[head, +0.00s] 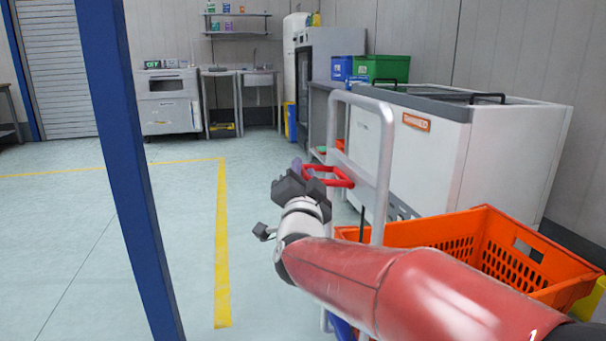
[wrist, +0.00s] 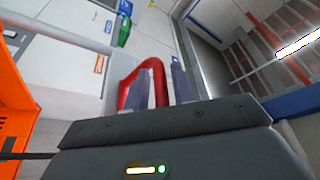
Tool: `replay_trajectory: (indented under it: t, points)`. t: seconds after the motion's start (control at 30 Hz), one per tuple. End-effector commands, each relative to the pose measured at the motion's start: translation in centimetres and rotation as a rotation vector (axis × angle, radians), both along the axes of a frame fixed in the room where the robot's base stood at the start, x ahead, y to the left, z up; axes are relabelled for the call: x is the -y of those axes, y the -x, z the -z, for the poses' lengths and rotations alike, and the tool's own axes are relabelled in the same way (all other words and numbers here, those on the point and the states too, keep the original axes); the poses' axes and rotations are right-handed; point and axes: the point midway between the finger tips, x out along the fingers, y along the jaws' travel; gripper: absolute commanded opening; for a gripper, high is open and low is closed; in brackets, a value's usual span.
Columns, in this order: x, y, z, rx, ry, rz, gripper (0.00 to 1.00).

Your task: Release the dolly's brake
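The dolly's white tubular handle frame (head: 386,150) stands upright right of centre in the head view. A red loop-shaped brake lever (head: 338,177) sticks out from it to the left. My gripper (head: 297,167) is at the lever's free end. In the wrist view the red lever (wrist: 158,78) rises beyond the palm, with one bar of it between the two grey-blue fingers (wrist: 162,88). One finger is inside the loop and the other outside it. The contact itself is partly hidden by the palm.
An orange crate (head: 470,222) sits behind the handle frame, right of my arm. A white chest unit (head: 440,150) stands beyond it. A blue post (head: 135,180) rises at the left. The floor between post and dolly is clear, with a yellow line (head: 222,250).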

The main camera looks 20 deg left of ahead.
Motion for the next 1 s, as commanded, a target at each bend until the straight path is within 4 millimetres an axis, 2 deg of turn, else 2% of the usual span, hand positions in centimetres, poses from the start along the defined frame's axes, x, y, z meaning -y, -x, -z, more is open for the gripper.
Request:
replay_trajectory:
  t: [0.03, 0.17, 0.2, 0.67, 1.0]
  points:
    - [0.0, 0.0, 0.0, 0.0, 0.0, 0.0, 0.18]
    - [0.0, 0.0, 0.0, 0.001, 0.0, -0.001, 0.01]
    - [0.0, 0.0, 0.0, 0.001, 0.0, -0.001, 0.0]
    - [0.0, 0.1, -0.5, -0.018, -0.035, -0.003, 0.0]
    - [0.5, -0.3, -2.6, -0.133, -0.227, -0.002, 0.0]
